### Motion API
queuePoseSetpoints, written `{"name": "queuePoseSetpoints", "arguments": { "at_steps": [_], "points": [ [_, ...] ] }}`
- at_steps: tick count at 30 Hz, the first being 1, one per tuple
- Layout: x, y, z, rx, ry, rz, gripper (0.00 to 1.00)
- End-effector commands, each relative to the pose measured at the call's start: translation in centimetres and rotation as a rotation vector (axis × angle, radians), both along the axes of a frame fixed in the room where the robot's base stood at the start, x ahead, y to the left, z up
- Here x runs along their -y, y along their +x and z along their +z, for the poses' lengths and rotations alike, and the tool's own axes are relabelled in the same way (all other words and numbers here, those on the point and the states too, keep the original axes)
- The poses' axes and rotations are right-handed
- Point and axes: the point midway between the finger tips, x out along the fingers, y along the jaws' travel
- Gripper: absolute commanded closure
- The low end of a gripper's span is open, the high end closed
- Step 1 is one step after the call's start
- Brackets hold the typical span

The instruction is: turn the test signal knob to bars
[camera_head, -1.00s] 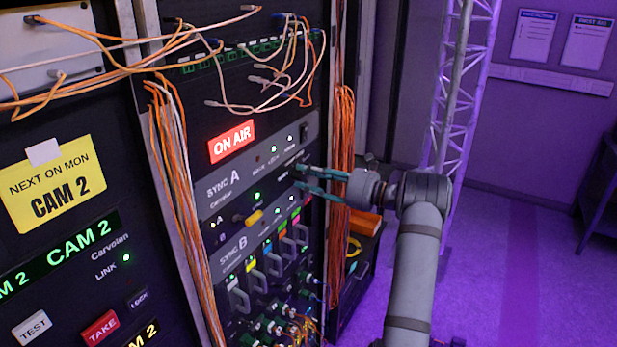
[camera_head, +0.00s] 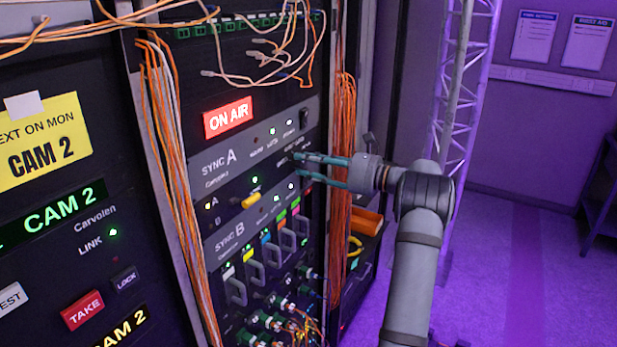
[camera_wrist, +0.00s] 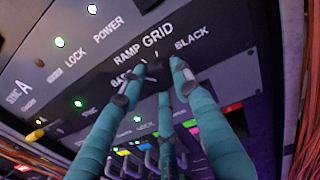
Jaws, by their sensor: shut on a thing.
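The test signal knob (camera_wrist: 152,73) is a small dark knob on the rack panel, with the labels RAMP, GRID, BARS and BLACK around it in the wrist view. My gripper (camera_wrist: 156,86) has its teal fingers closed in on either side of it, shut on the knob. The fingertips hide much of the knob, and the BARS label is partly covered. I cannot tell which way its pointer faces. In the head view my gripper (camera_head: 298,166) reaches in from the right to the panel beside the SYNC A unit, and the knob is too small to make out.
A yellow-tipped switch (camera_head: 251,200) and lit lamps lie left of the gripper. Orange cable bundles (camera_head: 342,180) hang close by the fingers. Handled modules (camera_head: 252,275) and plugged connectors are below. A truss (camera_head: 464,90) stands behind; open floor (camera_head: 500,280) lies to the right.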

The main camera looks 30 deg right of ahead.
Motion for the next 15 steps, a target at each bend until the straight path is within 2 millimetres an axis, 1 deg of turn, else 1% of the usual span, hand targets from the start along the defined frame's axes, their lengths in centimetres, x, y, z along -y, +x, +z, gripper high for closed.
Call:
{"name": "queuePoseSetpoints", "arguments": {
  "at_steps": [1,9,15],
  "points": [
    [-0.01,-0.02,-0.88,0.023,-0.038,0.0,0.95],
    [0.06,-0.03,-0.69,0.138,-0.206,-0.001,0.95],
    [0.03,-0.02,-0.5,0.195,-0.289,0.0,0.95]
  ]
}}
